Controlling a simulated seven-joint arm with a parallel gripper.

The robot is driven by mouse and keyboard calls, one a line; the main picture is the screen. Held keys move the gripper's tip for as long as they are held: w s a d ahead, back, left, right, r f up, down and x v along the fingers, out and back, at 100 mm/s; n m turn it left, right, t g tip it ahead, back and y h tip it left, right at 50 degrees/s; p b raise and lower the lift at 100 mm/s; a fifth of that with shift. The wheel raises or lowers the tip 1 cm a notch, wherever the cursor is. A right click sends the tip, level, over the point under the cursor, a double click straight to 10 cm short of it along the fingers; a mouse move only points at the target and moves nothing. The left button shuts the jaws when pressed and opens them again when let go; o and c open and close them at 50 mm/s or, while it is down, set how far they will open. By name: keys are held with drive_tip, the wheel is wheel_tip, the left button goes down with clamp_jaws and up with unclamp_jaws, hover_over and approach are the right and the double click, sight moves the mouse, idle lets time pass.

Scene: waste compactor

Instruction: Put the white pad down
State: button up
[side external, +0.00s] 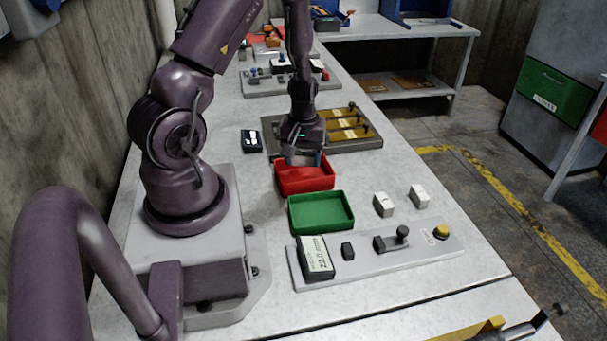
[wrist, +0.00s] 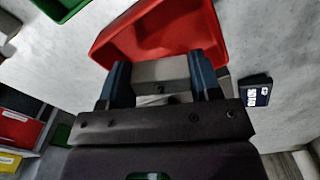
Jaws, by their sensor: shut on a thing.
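My gripper (side external: 304,157) points down over the red tray (side external: 307,181). In the wrist view its two blue fingers (wrist: 160,82) are shut on a pale grey-white block, the white pad (wrist: 160,68), held between them. The red tray also shows just beyond the fingers in the wrist view (wrist: 140,28). The pad is mostly hidden by the gripper in the side view, and I cannot tell whether it touches the tray.
A green tray (side external: 321,212) stands in front of the red one. Two white blocks, one nearer (side external: 383,204) and one farther right (side external: 419,196), sit on the table. A control panel (side external: 375,262) lies in front; a brown-slotted board (side external: 345,127) lies behind. A small black device (side external: 251,141) is left.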

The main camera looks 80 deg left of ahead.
sight(304, 166)
drive_tip(key=shift+f, duration=2.25)
drive_tip(key=shift+f, duration=0.15)
drive_tip(key=o, duration=1)
